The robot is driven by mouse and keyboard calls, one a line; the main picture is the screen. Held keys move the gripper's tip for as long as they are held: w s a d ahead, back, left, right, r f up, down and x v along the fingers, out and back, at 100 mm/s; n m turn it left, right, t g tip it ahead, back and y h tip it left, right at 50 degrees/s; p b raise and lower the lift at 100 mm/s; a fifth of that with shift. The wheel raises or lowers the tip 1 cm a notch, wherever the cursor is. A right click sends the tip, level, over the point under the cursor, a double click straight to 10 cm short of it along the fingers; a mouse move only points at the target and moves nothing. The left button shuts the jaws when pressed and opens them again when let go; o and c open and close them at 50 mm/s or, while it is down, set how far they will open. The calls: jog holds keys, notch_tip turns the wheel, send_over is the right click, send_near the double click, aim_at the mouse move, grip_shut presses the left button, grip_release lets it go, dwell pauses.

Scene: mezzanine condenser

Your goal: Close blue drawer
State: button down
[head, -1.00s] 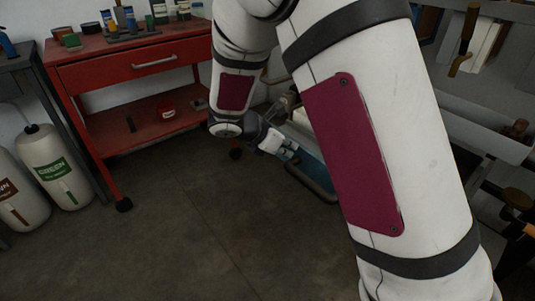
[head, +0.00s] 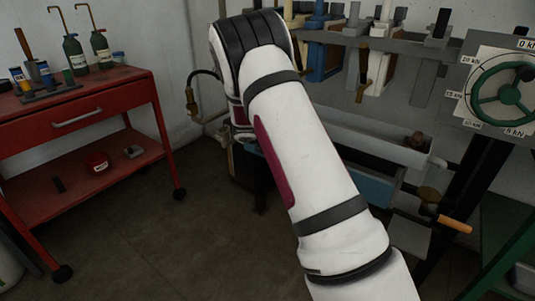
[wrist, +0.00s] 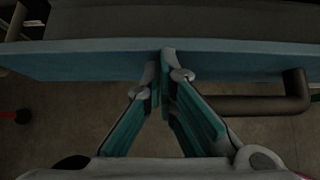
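The blue drawer (wrist: 95,60) spans the upper part of the wrist view as a long blue panel with a grey surface beyond it. Its dark bar handle (wrist: 255,106) sticks out on the right. My gripper (wrist: 162,68) has its teal fingers drawn together, tips against or just in front of the panel, left of the handle; contact is unclear. Nothing shows between the tips. In the head view, part of the blue drawer (head: 365,185) shows right of my arm, under a pale trough. My arm hides the rest, and the gripper is not clearly visible there.
A red cart (head: 85,115) with bottles and tools stands at the left. A shelf rack with hanging tools is at the back, and a green handwheel (head: 503,92) is at the right. An orange handle (head: 455,224) juts out at lower right. The floor at left centre is clear.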

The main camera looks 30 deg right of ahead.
jog(key=shift+w+d+p, duration=0.2)
jog(key=shift+w+d, duration=0.1)
jog(key=shift+d, duration=0.45)
jog(key=shift+w+d+p, duration=0.2)
jog(key=shift+w+d, duration=0.15)
jog(key=shift+d, duration=0.35)
jog(key=shift+w+d+p, duration=0.2)
jog(key=shift+w+d, duration=0.1)
jog(key=shift+d, duration=0.45)
